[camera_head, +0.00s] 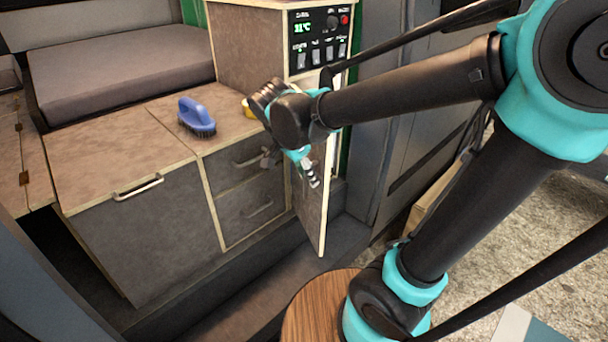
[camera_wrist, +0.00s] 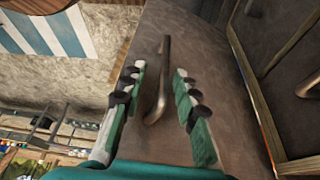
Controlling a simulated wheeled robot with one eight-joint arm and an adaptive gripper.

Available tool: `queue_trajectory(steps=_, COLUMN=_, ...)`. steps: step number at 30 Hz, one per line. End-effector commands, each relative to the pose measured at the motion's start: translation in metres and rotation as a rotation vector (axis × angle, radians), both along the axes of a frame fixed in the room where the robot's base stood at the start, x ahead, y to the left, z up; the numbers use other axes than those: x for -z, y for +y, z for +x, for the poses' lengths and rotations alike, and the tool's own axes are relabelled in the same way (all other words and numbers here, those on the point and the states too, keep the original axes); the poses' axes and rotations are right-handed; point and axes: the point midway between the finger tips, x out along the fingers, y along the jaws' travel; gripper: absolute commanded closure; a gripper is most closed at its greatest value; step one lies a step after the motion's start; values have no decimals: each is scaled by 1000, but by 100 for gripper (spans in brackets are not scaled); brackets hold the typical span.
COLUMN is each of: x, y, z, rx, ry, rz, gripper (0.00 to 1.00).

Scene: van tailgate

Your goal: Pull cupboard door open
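The cupboard door (camera_head: 309,212) is a brown panel with pale edging, right of the drawers under the control panel. It stands swung out at an angle from the cabinet. In the wrist view the door (camera_wrist: 205,55) fills the middle, with its bar handle (camera_wrist: 161,85) between the fingers of my gripper (camera_wrist: 158,88). The fingers are apart, with gaps visible on both sides of the handle. In the head view my gripper (camera_head: 311,174) is in front of the door's upper part, and my wrist hides part of the door and its handle.
Two drawers (camera_head: 245,185) with handles are left of the door, beside a larger front (camera_head: 140,235). A blue brush (camera_head: 197,117) lies on the worktop (camera_head: 110,140). The control panel (camera_head: 320,38) is above. A round wooden top (camera_head: 318,305) is in front.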

Motion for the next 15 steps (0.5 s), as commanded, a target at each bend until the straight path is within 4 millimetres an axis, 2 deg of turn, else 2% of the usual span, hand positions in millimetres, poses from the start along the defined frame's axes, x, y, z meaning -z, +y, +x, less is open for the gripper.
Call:
queue_trajectory(steps=5, x=-12, y=5, z=-3, rx=-1, ry=0, rz=0, gripper=70)
queue_trajectory(steps=15, x=-71, y=26, z=-16, rx=-2, ry=-1, rz=-1, gripper=70)
